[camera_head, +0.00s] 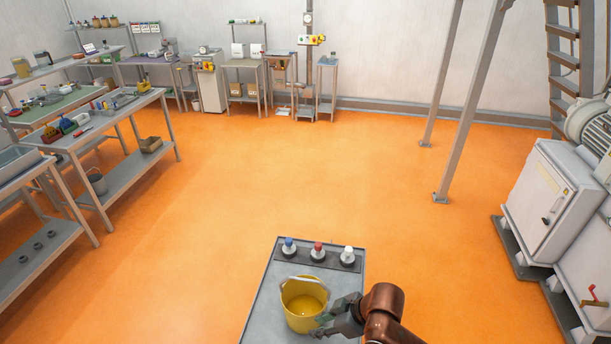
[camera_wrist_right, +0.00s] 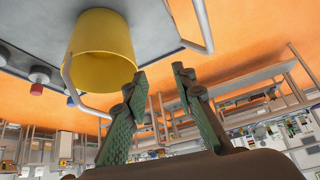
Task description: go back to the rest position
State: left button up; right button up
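My right gripper (camera_head: 338,316) is just right of a yellow bucket (camera_head: 302,303), above the grey cart top (camera_head: 270,310). In the right wrist view my gripper (camera_wrist_right: 161,82) has its two green fingers apart with nothing between them. I cannot tell whether a finger touches the bucket. My left gripper is in neither view.
A white machine cabinet (camera_head: 545,205) stands at the right. Workbenches (camera_head: 125,110) line the left. Open orange floor (camera_head: 270,170) lies between.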

jog(key=s+d+f+m+h, duration=0.2)
jog(key=s+d+f+m, duration=0.2)
jog(key=s+d+f, duration=0.45)
jog(key=s+d+f+m+t+h, duration=0.1)
jog(key=s+d+f+m+h, duration=0.35)
jog(key=d, duration=0.75)
jog(key=s+d+f+m+h, duration=0.1)
jog(key=s+d+f+m, duration=0.35)
jog(key=s+d, duration=0.5)
notch_tip(320, 180, down, 33)
jog(key=s+g+b, duration=0.1)
jog(key=s+b, duration=0.1)
jog(key=b, duration=0.2)
pick_arm(q)
notch_tip(320, 180, down, 8)
jog(key=b, duration=0.3)
jog(key=shift+s+r+b, duration=0.15)
jog(key=shift+s+b, duration=0.05)
jog(key=shift+b, duration=0.1)
pick_arm(e)
jog(key=s+f+n+g, duration=0.1)
jog(key=s+f, duration=1.7)
jog(key=f, duration=0.3)
jog(key=shift+s+a+g+y, duration=0.2)
jog(key=shift+g+y, duration=0.1)
jog(key=shift+y, duration=0.15)
